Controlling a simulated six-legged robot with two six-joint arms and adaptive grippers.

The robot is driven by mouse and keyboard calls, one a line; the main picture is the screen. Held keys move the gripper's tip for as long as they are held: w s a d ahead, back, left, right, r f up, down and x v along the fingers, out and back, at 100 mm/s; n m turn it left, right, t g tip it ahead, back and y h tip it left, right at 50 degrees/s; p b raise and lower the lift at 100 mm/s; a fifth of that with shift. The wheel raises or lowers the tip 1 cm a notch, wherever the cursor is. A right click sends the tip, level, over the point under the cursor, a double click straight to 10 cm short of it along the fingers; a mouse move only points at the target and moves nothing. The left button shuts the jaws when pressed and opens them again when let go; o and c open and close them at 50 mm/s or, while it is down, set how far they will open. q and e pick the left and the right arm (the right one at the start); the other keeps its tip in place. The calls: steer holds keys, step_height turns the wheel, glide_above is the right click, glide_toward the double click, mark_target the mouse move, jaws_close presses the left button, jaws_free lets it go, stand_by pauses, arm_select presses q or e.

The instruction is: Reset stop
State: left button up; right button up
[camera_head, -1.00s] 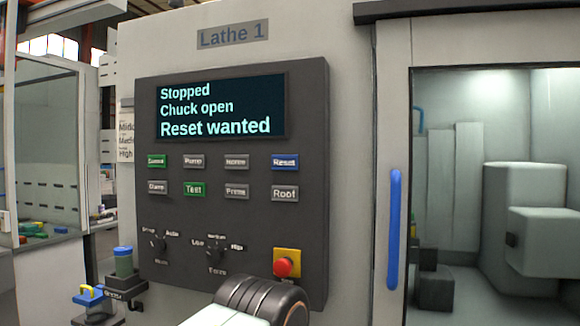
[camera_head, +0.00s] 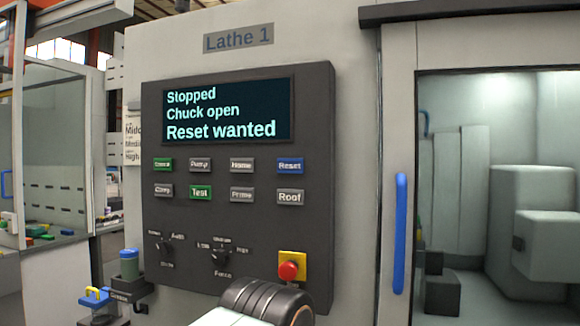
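The dark control panel (camera_head: 320,150) is on the front of the machine labelled Lathe 1. Its screen (camera_head: 228,110) reads "Stopped", "Chuck open", "Reset wanted". The blue Reset button (camera_head: 290,166) is at the right end of the upper button row. The red stop button (camera_head: 289,271) on its yellow plate is at the lower right of the panel. A part of one of my arms shows at the bottom centre, below and left of the stop button. Neither gripper's fingers are in view.
Two rotary knobs (camera_head: 219,257) sit low on the panel. The lathe door to the right has a blue handle (camera_head: 400,233) and a window onto the machine's inside.

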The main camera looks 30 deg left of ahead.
arm_select(q)
jaws_close()
stand_by(1.2)
